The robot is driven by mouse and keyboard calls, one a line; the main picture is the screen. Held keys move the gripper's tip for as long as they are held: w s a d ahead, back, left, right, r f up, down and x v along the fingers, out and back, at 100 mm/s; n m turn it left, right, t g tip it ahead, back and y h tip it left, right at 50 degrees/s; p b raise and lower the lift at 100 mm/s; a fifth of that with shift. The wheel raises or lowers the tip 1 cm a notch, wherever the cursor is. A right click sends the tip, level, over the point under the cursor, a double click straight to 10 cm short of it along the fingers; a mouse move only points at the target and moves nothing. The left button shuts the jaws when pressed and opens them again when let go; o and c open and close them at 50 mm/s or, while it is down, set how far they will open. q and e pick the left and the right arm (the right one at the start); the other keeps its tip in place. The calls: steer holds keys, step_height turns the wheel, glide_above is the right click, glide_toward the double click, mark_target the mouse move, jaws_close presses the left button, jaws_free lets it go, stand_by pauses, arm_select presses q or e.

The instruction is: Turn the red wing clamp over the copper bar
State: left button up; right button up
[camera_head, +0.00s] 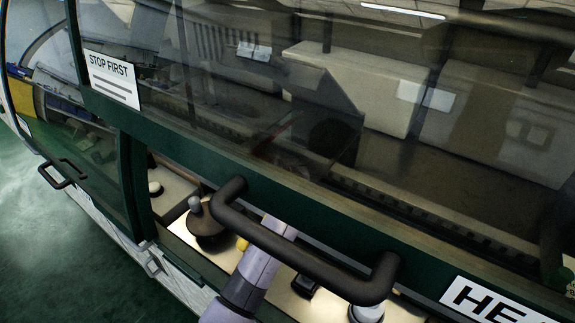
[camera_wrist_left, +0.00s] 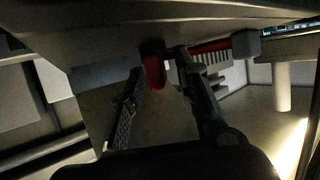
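The red wing clamp (camera_wrist_left: 153,70) shows in the left wrist view as a rounded red end near the fingertips. A red bar (camera_wrist_left: 209,46) with a grey block at its end lies to the right and seems part of the same clamp. My left gripper (camera_wrist_left: 160,66) is open, with one finger on each side of the rounded red end. I cannot tell whether either finger touches it. In the head view only a dim red streak (camera_head: 275,136) shows through the dark glass, and the gripper cannot be made out. I cannot pick out the copper bar. My right gripper is not in view.
In the head view, a glass hood with a green frame and a dark handle (camera_head: 300,254) spans the front. A pale arm of mine reaches in beneath it. A dark round knob (camera_head: 206,226) stands on the lit ledge. A "STOP FIRST" sign (camera_head: 112,79) is at left.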

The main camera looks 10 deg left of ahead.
arm_select(q)
step_height(320, 180, up, 10)
stand_by(0.7)
